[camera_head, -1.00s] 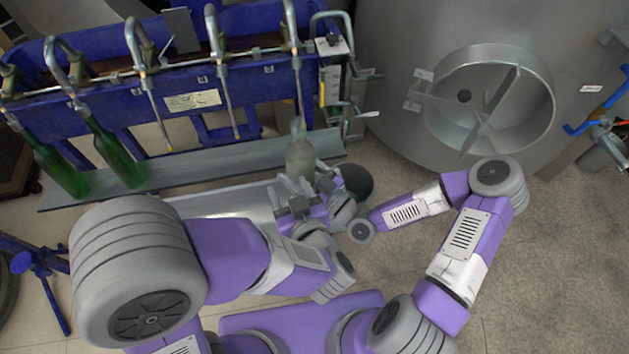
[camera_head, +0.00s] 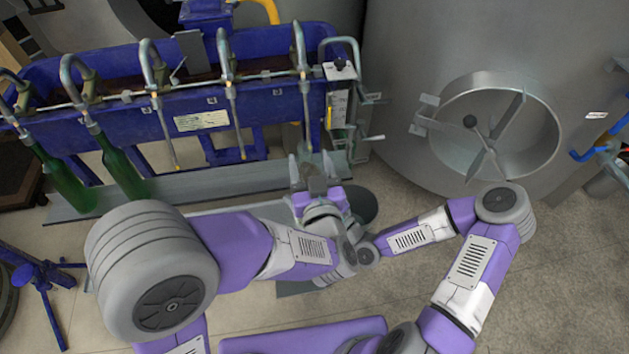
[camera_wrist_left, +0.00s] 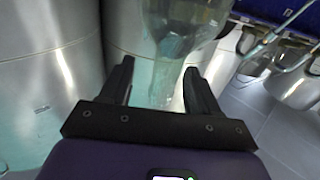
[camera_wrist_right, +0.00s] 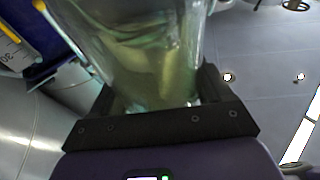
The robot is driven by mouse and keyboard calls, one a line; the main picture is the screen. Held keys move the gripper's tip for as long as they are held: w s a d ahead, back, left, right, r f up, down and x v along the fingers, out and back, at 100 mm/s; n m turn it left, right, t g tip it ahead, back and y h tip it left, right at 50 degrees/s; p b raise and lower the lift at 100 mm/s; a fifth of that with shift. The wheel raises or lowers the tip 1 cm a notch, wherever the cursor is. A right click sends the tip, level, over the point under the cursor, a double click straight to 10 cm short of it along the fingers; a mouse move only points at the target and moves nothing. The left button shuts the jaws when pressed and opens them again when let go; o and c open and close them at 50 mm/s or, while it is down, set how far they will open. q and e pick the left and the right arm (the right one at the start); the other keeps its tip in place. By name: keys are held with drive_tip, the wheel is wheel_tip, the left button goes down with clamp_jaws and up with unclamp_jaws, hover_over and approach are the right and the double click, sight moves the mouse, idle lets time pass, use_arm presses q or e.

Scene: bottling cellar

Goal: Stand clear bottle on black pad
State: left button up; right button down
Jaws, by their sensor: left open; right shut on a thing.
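The clear bottle (camera_wrist_right: 150,50) fills the upper middle of the right wrist view. My right gripper (camera_wrist_right: 158,92) is shut on it. In the left wrist view the clear bottle (camera_wrist_left: 178,45) stretches in front of and between the fingers of my left gripper (camera_wrist_left: 160,75), which are spread apart. In the head view my left gripper (camera_head: 311,172) is open below the filling spouts, and the bottle is hard to make out there. My right gripper is largely hidden behind the left one in that view. A dark round surface, apparently the black pad (camera_head: 364,204), lies just right of the left gripper, partly hidden.
A blue filling machine (camera_head: 100,75) with several curved spouts stands at the back left. A large steel tank (camera_head: 400,75) stands at the back right. Open floor lies at the right.

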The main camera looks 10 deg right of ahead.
use_arm(q)
drive_tip(key=shift+w, duration=0.9)
use_arm(e)
drive_tip(key=shift+r, duration=0.15)
use_arm(q)
drive_tip(key=shift+s+d, duration=0.1)
clamp_jaws()
use_arm(e)
drive_tip(key=shift+s+a, duration=0.1)
drive_tip(key=shift+a, duration=0.05)
use_arm(q)
drive_tip(key=shift+d, duration=0.2)
use_arm(e)
drive_tip(key=shift+a+y, duration=0.1)
drive_tip(key=shift+y, duration=0.2)
use_arm(q)
drive_tip(key=shift+r, duration=0.2)
use_arm(e)
drive_tip(key=shift+c, duration=1)
unclamp_jaws()
drive_tip(key=shift+o, duration=1)
use_arm(q)
drive_tip(key=shift+a, duration=0.1)
